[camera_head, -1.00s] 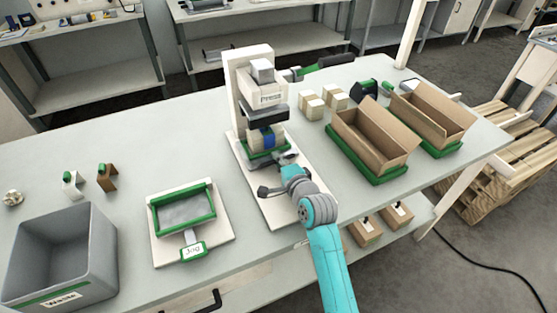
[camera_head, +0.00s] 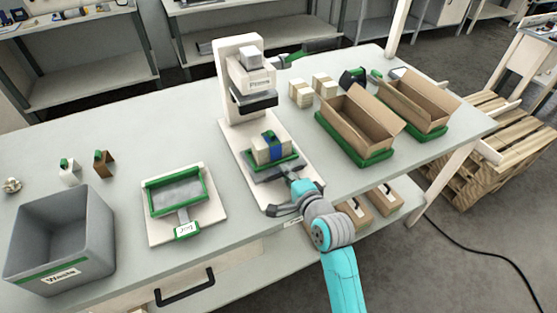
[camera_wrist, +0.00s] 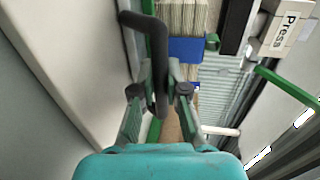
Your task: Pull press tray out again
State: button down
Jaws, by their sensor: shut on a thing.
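The press (camera_head: 245,85) stands upright on its white base at the middle of the bench. Its green-rimmed tray (camera_head: 284,165) lies in front of the press column, clear of the dark pressing head above and behind it. A pale bundle (camera_head: 262,153) with a blue band sits on the tray, and it also shows in the wrist view (camera_wrist: 184,15). My gripper (camera_head: 284,192) is at the tray's front side. In the wrist view my gripper (camera_wrist: 160,92) is shut on the dark tray handle (camera_wrist: 152,30). The fingers hide part of the handle.
A jig (camera_head: 180,195) and a grey waste bin (camera_head: 60,240) stand to the left. Two open cardboard boxes in green trays (camera_head: 365,150) stand to the right, with pale stacks (camera_head: 302,94) beside them. Bench surface is free between the jig and the press base.

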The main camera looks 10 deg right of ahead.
jog(key=shift+f+v, duration=0.2)
jog(key=shift+v, duration=0.85)
jog(key=shift+f+v, duration=0.2)
jog(key=shift+v, duration=0.8)
jog(key=shift+f+v, duration=0.2)
jog(key=shift+v, duration=0.85)
jog(key=c, duration=1.2)
grip_release()
jog(key=shift+s, duration=0.15)
jog(key=v, duration=1.2)
jog(key=shift+d, duration=0.1)
jog(key=shift+f, duration=0.15)
